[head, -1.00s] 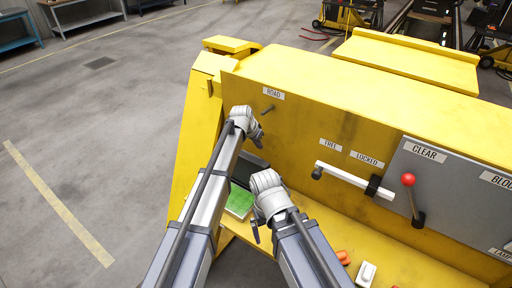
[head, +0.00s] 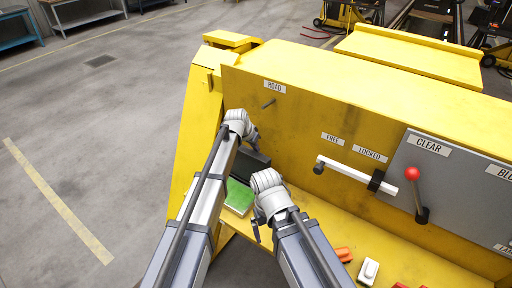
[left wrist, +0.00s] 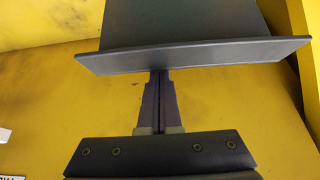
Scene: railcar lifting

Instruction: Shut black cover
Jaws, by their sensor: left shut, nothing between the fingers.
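The black cover (head: 257,161) is a dark panel at the left end of the yellow cabinet, partly hidden between my arms. It stands raised behind a green-topped block (head: 239,197). In the left wrist view the cover (left wrist: 190,53) is a dark plate with a projecting lip across the top. My left gripper (left wrist: 159,76) is shut and empty, its fingertips at the underside of the lip; I cannot tell whether they touch. In the head view my left gripper (head: 252,138) is mostly hidden by its wrist. My right gripper (head: 257,231) shows only in part beside the block.
The yellow cabinet (head: 310,115) carries a white handle (head: 345,171) between FREE and LOCKED, and a red-knobbed lever (head: 414,190) on a grey panel. Orange and white pieces (head: 368,271) lie on the lower shelf. The floor at left is clear.

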